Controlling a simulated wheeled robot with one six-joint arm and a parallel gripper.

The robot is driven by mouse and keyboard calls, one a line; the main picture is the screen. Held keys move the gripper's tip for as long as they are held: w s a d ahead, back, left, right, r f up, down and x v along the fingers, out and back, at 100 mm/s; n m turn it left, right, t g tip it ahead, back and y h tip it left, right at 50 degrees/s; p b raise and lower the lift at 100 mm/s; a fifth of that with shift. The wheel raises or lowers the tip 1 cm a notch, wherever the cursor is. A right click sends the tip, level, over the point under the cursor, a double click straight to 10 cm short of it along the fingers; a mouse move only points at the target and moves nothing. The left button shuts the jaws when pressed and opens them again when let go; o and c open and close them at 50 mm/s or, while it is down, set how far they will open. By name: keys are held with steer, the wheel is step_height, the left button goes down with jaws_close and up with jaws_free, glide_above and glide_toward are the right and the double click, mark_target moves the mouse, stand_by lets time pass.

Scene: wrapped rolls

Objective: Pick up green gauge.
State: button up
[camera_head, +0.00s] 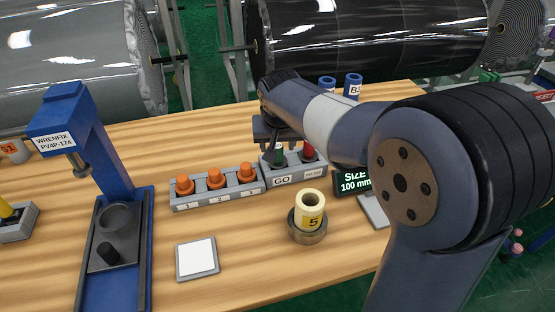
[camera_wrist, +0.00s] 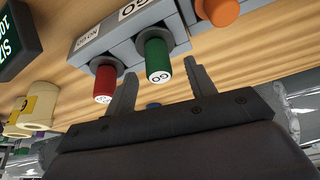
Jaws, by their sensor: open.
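The green gauge (camera_head: 279,156) stands in a grey holder labelled GO (camera_head: 297,177), with a red gauge (camera_head: 308,152) beside it. My gripper (camera_head: 277,132) is above the holder and partly hides the green gauge in the head view. In the wrist view the green gauge (camera_wrist: 157,60) shows its GO-marked end between the two spread fingers of my gripper (camera_wrist: 160,72). The fingers are apart and I see no grip on it. The red gauge (camera_wrist: 104,82) is just outside the left finger.
A block with orange plugs (camera_head: 217,184) adjoins the holder on the left. A cream roll marked 5 (camera_head: 309,205) stands in a round base in front. A size display (camera_head: 355,182) is at right, a blue press (camera_head: 92,150) at left. Bare table lies between pad (camera_head: 197,258) and roll.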

steer(key=shift+x, duration=0.95)
jaws_close()
